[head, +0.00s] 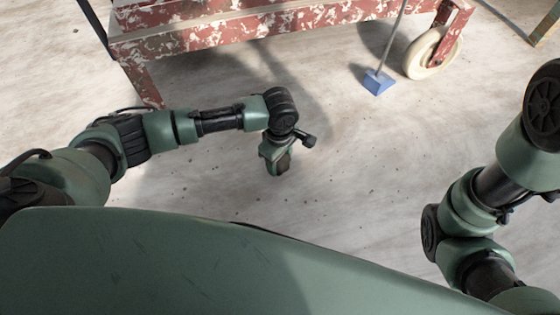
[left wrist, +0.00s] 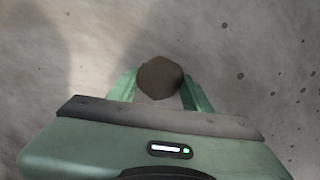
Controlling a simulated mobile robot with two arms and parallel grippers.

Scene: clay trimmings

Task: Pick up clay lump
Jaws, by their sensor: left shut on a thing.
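The clay lump (left wrist: 159,78) is a dark brown, rounded piece. In the left wrist view it sits between the two green fingers of my left gripper (left wrist: 159,88), which touch it on both sides. In the head view my left gripper (head: 276,168) points down over the pale floor, and the lump is hidden there. I cannot tell whether the lump is clear of the floor. My right arm shows at the right of the head view, but its gripper cannot be made out.
Small dark crumbs lie scattered on the pale floor (head: 330,215). A red, paint-chipped cart (head: 240,38) with a cream wheel (head: 432,52) stands at the back. A blue tool head (head: 378,82) on a thin handle rests on the floor near the wheel. The floor between is open.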

